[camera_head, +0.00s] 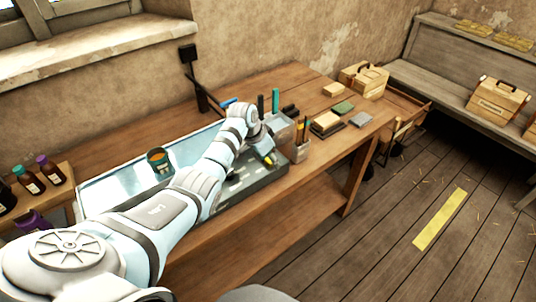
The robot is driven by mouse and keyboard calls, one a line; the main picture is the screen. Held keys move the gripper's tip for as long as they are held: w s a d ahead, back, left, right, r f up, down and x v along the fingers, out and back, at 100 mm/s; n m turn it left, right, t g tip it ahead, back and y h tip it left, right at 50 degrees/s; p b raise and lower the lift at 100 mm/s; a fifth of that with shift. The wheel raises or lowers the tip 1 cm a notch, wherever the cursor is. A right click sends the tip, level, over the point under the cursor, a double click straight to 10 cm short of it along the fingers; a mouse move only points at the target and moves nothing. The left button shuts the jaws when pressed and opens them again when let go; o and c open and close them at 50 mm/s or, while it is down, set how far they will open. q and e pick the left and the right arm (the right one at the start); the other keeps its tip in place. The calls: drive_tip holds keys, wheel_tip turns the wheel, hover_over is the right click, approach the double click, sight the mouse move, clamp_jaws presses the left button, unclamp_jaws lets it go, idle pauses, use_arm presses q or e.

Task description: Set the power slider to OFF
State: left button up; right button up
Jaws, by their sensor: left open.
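My left arm reaches from the lower left across the wooden table. My left gripper (268,159) is at the right end of a dark grey panel (254,186), low over or near its surface. Its jaws are small in the picture and partly hidden by my own wrist. The dark panel lies along the table's front edge and has light marks on it. I cannot make out the power slider or its position; my arm covers part of the panel. My right gripper is not in view.
A grey holder (279,128) with pens and tools stands just right of my gripper. A green tin (160,161) stands on a pale sheet (118,187) at left. Bottles (49,170) stand at far left. Blocks and a wooden toolbox (364,80) sit at the table's far end.

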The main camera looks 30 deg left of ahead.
use_arm(q)
drive_tip(key=v, duration=1.1)
drive_tip(key=shift+r, duration=0.4)
drive_tip(key=shift+s+d+f, duration=0.1)
drive_tip(key=shift+s, duration=0.1)
